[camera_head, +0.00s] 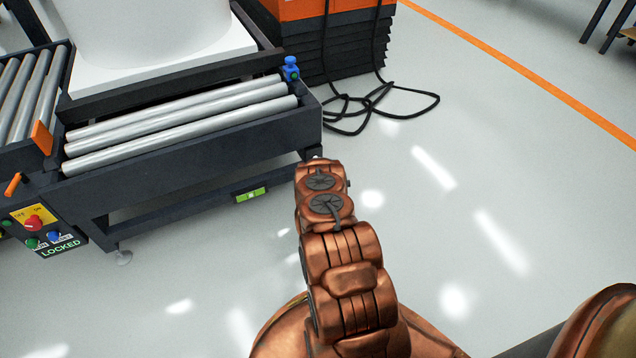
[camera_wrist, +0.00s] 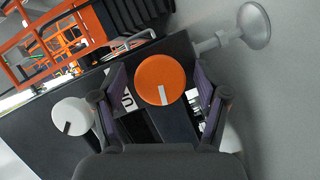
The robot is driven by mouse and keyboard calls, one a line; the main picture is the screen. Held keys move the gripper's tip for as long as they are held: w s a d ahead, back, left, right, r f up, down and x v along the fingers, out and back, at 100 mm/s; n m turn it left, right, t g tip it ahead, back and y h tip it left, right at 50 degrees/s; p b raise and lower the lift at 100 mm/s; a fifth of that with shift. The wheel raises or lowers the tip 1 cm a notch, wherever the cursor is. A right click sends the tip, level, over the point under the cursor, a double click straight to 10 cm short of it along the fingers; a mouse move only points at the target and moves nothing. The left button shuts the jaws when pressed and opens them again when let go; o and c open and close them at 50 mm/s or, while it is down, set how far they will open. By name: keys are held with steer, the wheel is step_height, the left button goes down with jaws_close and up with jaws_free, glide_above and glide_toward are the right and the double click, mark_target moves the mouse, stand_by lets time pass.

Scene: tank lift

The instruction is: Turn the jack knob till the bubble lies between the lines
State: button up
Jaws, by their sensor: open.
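An orange round knob (camera_wrist: 163,72) with a white pointer line shows in the wrist view, between the two fingers of my gripper (camera_wrist: 159,88). The fingers are open on either side of it, and I cannot tell whether they touch it. In the head view my arm hides the knob and the fingers. A green level (camera_head: 251,195) is fixed low on the dark roller frame (camera_head: 200,150), left of my arm. A small pale spot, likely the bubble, shows near its middle, but the lines are too small to make out.
A pale knob (camera_wrist: 72,117) with a dark mark stands left of my gripper. A levelling foot (camera_wrist: 255,25) is at the upper right. The white tank (camera_head: 150,30) stands on the frame. A control panel (camera_head: 45,228) reads LOCKED.

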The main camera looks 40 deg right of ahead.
steer(key=v, duration=1.2)
stand_by(0.6)
